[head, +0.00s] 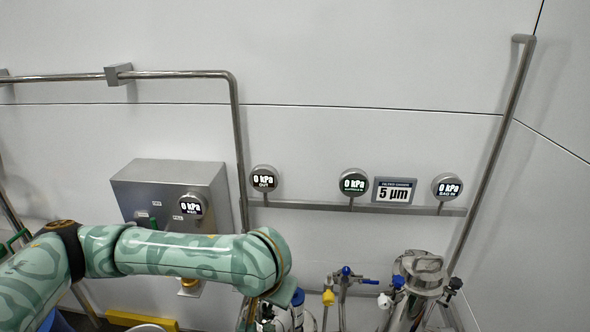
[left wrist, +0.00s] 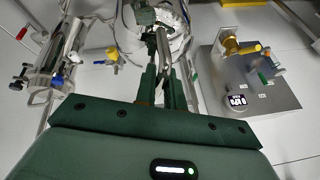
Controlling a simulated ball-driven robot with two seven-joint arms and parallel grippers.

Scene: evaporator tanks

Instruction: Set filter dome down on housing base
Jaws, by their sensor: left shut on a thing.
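My left gripper (left wrist: 163,88) is shut on a metal handle that joins a shiny rounded steel part, seemingly the filter dome (left wrist: 172,18), at the top of the left wrist view. The dome is cut off by the frame edge and partly covered by the green fingers. In the head view my left arm reaches in from the left and its wrist points down; the fingers and dome are hidden or too unclear there. I cannot make out the housing base for certain in either view. My right gripper is not in view.
A steel vessel (head: 420,268) with clamps and valves stands at the lower right, beside a blue-handled valve (head: 346,272). A grey control box (head: 172,187) is on the wall behind my arm. Gauges (head: 354,182) line a rail. Pipes (head: 239,140) run up the wall.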

